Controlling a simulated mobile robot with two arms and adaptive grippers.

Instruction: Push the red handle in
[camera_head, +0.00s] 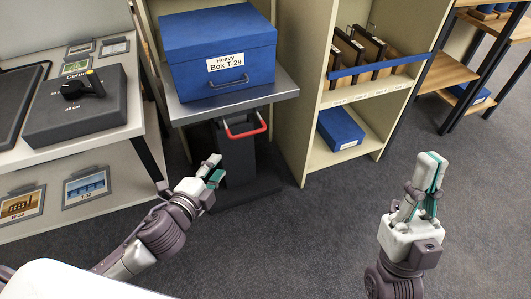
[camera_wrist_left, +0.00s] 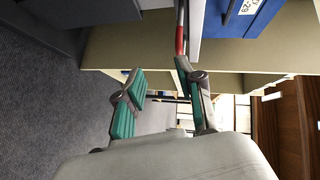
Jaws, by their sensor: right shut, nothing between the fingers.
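The red handle (camera_head: 246,126) sticks out from under the front of the grey platform (camera_head: 235,98) that carries the blue box. My left gripper (camera_head: 213,168) is below and left of the handle, with its fingers parted and nothing between them. In the left wrist view the red handle (camera_wrist_left: 180,38) shows just beyond the tip of the right-hand finger; I cannot tell whether they touch. Part of the handle is out of that view. My right gripper (camera_head: 432,172) is shut and empty, held over the floor at the right, well away from the handle.
The blue box (camera_head: 218,45) labelled "Heavy Box T-29" rests on the platform. A beige shelf unit (camera_head: 300,90) stands close on the right, with a smaller blue box (camera_head: 340,128) low inside. A white desk (camera_head: 95,147) is on the left. Carpet in front is clear.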

